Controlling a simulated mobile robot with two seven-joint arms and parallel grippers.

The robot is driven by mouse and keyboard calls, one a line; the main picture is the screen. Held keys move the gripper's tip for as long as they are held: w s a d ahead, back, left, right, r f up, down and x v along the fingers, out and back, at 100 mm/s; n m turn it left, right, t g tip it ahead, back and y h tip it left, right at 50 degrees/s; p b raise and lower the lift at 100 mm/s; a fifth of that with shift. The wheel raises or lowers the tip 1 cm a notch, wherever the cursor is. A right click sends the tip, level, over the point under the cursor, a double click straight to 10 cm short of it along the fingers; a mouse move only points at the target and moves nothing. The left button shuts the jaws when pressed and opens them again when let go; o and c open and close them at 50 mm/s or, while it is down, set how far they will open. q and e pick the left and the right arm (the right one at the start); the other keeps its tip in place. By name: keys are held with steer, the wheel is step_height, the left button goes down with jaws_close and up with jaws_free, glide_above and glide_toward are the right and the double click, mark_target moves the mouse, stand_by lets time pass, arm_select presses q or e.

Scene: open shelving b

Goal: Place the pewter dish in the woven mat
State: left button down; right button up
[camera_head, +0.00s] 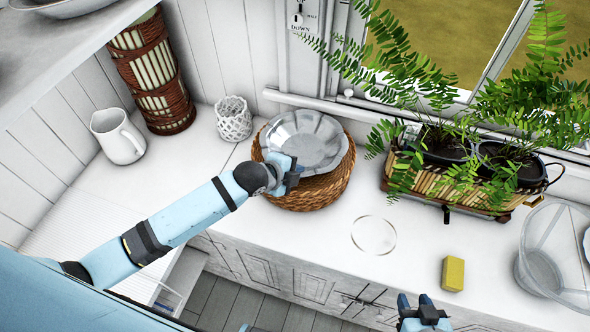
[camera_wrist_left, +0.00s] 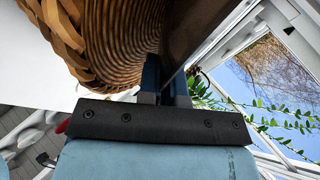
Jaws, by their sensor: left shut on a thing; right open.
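The pewter dish (camera_head: 305,138) is a shiny grey, fluted shallow dish. In the head view it is over the round brown woven mat (camera_head: 318,192), which has a raised basket-like rim. My left gripper (camera_head: 291,174) is shut on the dish's near edge. In the left wrist view, the gripper (camera_wrist_left: 166,82) has a dark, flat surface between its fingers, likely the dish, beside the woven wall of the mat (camera_wrist_left: 115,45). I cannot tell whether the dish touches the mat's bottom. My right gripper (camera_head: 420,306) is open and empty at the bottom edge, before the counter.
The white counter (camera_head: 330,235) holds a white pitcher (camera_head: 118,137), a woven lantern (camera_head: 152,75), a white lattice cup (camera_head: 234,119), a fern planter (camera_head: 450,185), a clear glass dish (camera_head: 373,235), a yellow sponge (camera_head: 453,273) and a clear container (camera_head: 558,250).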

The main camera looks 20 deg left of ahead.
arm_select(q)
steer(key=shift+f, duration=0.2)
steer(key=c, duration=1.3)
jaws_free()
steer(key=shift+r, duration=0.15)
steer(key=v, duration=1.1)
steer(key=s+f+n+t+y, duration=0.1)
steer(key=s+f+n, duration=1.2)
steer(key=n, duration=0.4)
steer(key=shift+s+d+f+t+y+b, duration=0.15)
steer(key=shift+d+f+t+y+b, duration=0.15)
steer(key=shift+f, duration=0.5)
